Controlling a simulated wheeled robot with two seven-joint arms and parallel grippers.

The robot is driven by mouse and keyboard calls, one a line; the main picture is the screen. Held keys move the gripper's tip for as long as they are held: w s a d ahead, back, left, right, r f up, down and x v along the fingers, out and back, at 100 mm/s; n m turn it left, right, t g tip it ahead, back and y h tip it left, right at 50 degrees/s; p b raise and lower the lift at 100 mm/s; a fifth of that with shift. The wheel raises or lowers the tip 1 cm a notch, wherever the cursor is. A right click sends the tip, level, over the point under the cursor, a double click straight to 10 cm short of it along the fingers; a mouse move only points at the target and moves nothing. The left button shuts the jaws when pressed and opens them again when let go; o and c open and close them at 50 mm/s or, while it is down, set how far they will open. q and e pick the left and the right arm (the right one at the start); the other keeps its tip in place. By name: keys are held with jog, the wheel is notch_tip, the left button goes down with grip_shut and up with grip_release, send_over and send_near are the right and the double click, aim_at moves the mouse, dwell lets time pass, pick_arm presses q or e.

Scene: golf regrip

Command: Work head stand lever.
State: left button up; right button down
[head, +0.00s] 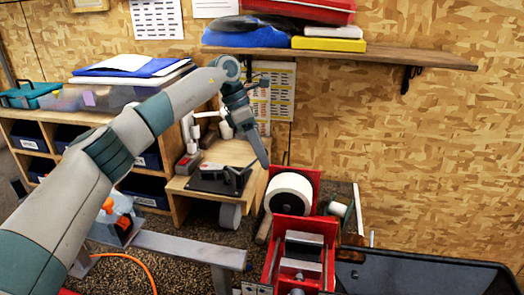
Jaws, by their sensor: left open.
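My left arm comes in from the left and bends down over the small wooden stand. My left gripper (257,146) is open, its fingers pointing down near the right side of the wooden stand (208,186). A dark plate with a black lever-like fitting (235,177) sits on top of the stand, just left of and below the fingertips. I see nothing held between the fingers. I cannot tell whether a finger touches the fitting. My right gripper is not in view.
A grey metal beam (190,247) lies in front. A dark tray (425,275) is at lower right. A shelf (420,57) overhangs behind; cubbies (28,130) stand at left.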

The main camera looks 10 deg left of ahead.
pick_arm(q)
jog(key=shift+f, duration=0.15)
grip_shut()
jog(key=shift+s+d+f+b, duration=0.1)
jog(key=shift+d+f+b, duration=0.1)
jog(key=shift+b, duration=0.1)
dwell(0.3)
